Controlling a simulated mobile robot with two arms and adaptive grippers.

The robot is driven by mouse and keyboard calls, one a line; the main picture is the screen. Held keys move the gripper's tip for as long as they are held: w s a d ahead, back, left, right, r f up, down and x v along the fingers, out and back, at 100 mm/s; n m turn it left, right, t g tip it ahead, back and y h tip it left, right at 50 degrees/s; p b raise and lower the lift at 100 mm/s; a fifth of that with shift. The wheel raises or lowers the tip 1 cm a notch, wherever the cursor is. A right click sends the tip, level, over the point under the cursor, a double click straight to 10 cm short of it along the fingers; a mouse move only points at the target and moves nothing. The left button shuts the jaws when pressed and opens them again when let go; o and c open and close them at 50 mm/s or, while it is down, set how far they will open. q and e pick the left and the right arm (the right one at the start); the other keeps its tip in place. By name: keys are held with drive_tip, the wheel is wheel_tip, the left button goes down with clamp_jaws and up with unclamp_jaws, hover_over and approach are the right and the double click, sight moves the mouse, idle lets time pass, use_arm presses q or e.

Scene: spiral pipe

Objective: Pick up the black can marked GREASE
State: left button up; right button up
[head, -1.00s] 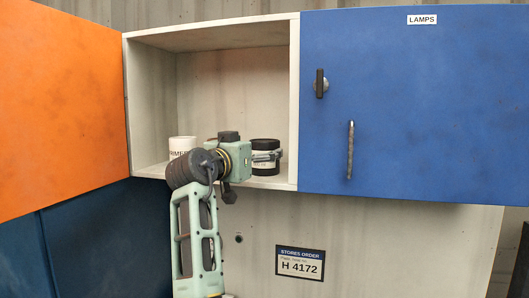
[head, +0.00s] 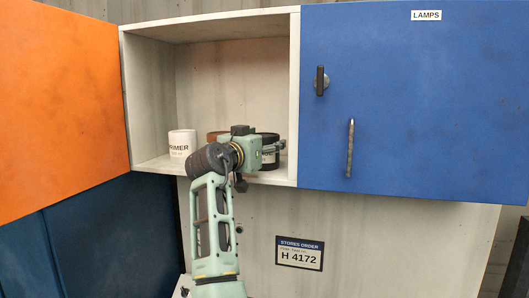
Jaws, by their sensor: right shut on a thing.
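The black can (head: 269,163) stands in the open cabinet compartment, near its right wall. Part of its pale label shows, but the word on it is too small and too covered to read in full. My right gripper (head: 275,147) reaches in from below and left and is shut on this can. The gripper body and wrist hide the can's left side. I cannot tell whether the can is clear of the shelf. My left gripper is not in view.
A white can marked PRIMER (head: 182,144) stands on the shelf to the left. A reddish-brown can (head: 214,135) shows partly behind my wrist. The open orange door (head: 60,110) is at left; the shut blue LAMPS door (head: 410,100) is at right.

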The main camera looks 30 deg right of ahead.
drive_tip(key=c, duration=0.7)
drive_tip(key=shift+r, duration=0.15)
drive_tip(key=shift+c, duration=1)
